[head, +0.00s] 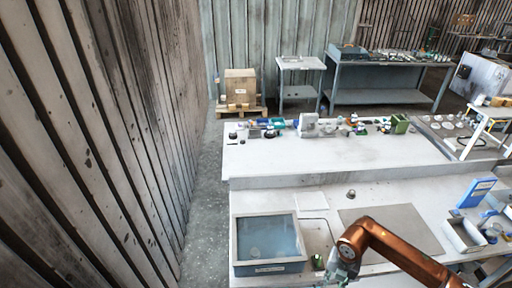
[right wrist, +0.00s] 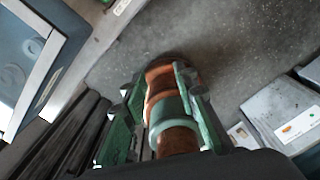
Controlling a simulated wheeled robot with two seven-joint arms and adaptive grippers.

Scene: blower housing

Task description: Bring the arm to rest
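My right arm comes in from the lower right in the head view, orange and bent at the elbow. Its gripper (head: 342,270) is low over the front edge of the near bench, just right of a blue-grey tray (head: 268,268). In the right wrist view the green fingers of my right gripper (right wrist: 156,82) stand apart. An orange and green rounded part shows between them, probably my own body; I see no workpiece held. My left gripper is not in view.
The near bench holds a grey mat (head: 425,238), a small dark round part (head: 351,193), a white bin (head: 463,236) and a blue holder (head: 476,191). Several small parts and a green box (head: 400,124) line the bench behind. Grey floor (right wrist: 245,55) lies below my right gripper.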

